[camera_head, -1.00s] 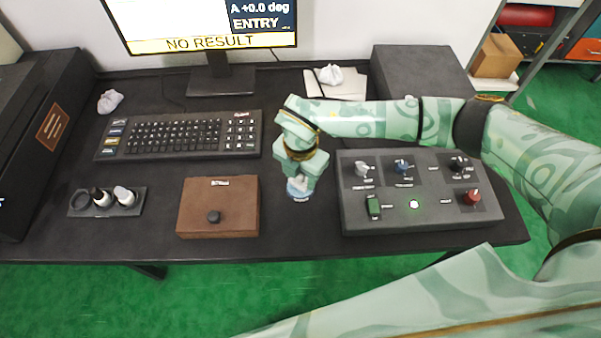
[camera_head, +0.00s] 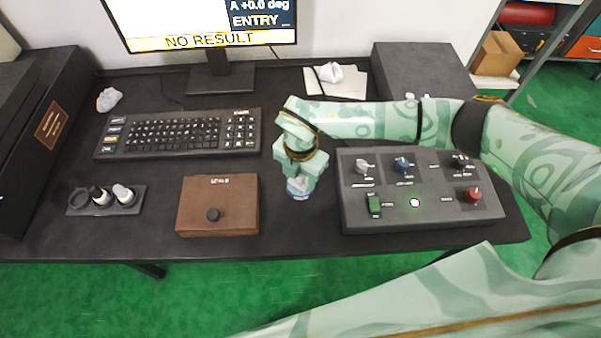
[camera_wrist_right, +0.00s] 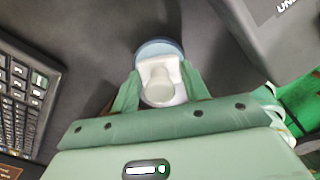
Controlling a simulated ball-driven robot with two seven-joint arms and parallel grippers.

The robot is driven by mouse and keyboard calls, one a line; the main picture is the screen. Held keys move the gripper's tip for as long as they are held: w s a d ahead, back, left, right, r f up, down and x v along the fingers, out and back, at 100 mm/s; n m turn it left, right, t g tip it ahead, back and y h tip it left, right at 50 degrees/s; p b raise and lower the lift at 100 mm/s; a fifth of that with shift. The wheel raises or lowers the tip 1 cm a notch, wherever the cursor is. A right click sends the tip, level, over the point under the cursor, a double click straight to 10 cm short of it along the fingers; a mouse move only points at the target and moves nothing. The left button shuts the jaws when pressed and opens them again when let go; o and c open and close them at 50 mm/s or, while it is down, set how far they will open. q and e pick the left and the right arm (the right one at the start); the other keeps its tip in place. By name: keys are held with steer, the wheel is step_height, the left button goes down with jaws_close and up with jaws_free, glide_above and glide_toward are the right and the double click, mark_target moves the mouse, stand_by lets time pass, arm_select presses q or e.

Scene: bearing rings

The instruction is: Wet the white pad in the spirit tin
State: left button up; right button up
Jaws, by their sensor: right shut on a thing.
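My right gripper (camera_head: 298,176) points down at the middle of the desk, between the brown box and the grey control panel. In the right wrist view its fingers (camera_wrist_right: 160,82) are shut on the white pad (camera_wrist_right: 160,69), which has a rounded grip. Beneath the pad is the round blue-rimmed spirit tin (camera_wrist_right: 153,46), standing on the desk. The tin also shows in the head view (camera_head: 298,194), mostly under the fingers. The pad is over or in the tin; its contact with the inside is hidden. My left gripper is not in view.
The brown box (camera_head: 218,220) is left of the tin and the control panel (camera_head: 420,215) is right. A keyboard (camera_head: 180,135) and monitor stand behind. A small dark holder (camera_head: 75,210) with two white-topped pieces sits at the left. White wads (camera_head: 109,99) lie further back.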

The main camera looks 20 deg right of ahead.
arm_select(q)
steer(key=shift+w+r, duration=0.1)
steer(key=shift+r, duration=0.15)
arm_select(e)
steer(key=shift+f, duration=0.1)
stand_by(1.1)
arm_select(q)
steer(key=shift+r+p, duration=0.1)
steer(key=shift+p, duration=0.25)
